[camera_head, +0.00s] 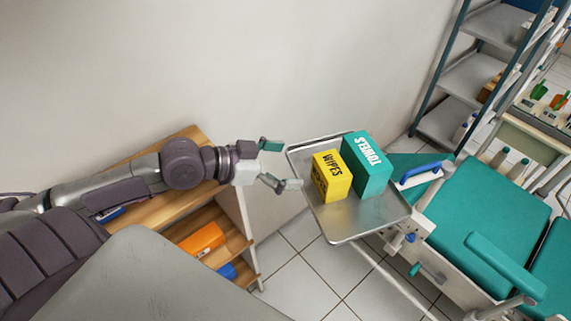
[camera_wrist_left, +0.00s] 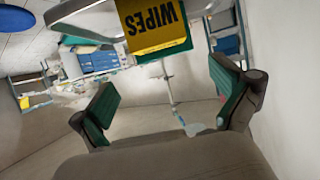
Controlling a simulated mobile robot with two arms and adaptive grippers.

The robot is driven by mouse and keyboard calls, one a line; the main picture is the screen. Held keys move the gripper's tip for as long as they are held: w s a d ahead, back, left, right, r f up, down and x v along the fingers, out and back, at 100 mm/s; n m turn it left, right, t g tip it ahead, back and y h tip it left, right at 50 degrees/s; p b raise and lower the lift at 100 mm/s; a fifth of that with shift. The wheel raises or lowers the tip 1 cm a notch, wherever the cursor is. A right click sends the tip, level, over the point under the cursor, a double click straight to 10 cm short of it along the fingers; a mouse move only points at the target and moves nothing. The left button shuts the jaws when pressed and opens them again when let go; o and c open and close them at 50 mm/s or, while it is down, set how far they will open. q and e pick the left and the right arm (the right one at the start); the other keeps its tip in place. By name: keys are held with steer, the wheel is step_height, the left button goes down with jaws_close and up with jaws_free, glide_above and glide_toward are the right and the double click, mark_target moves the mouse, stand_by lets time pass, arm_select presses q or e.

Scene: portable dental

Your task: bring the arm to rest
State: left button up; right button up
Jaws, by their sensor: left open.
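My left arm comes in from the left in the head view, stretched over a wooden shelf unit. My left gripper (camera_head: 281,165) is open and empty, its fingers pointing right toward the near-left edge of a metal tray (camera_head: 372,221). A yellow WIPES box (camera_head: 331,176) stands on the tray, a short way right of the fingertips and apart from them. A teal TOWELS box (camera_head: 367,166) stands beside it. In the left wrist view, the open fingers (camera_wrist_left: 165,103) have nothing between them, and the yellow box (camera_wrist_left: 152,25) shows above them. My right gripper is not in view.
The wooden shelf unit (camera_head: 236,228) holds an orange item (camera_head: 202,240) under my arm. A teal dental chair (camera_head: 490,220) stands right of the tray. A metal rack (camera_head: 466,78) stands at the upper right. Tiled floor shows between shelf and tray.

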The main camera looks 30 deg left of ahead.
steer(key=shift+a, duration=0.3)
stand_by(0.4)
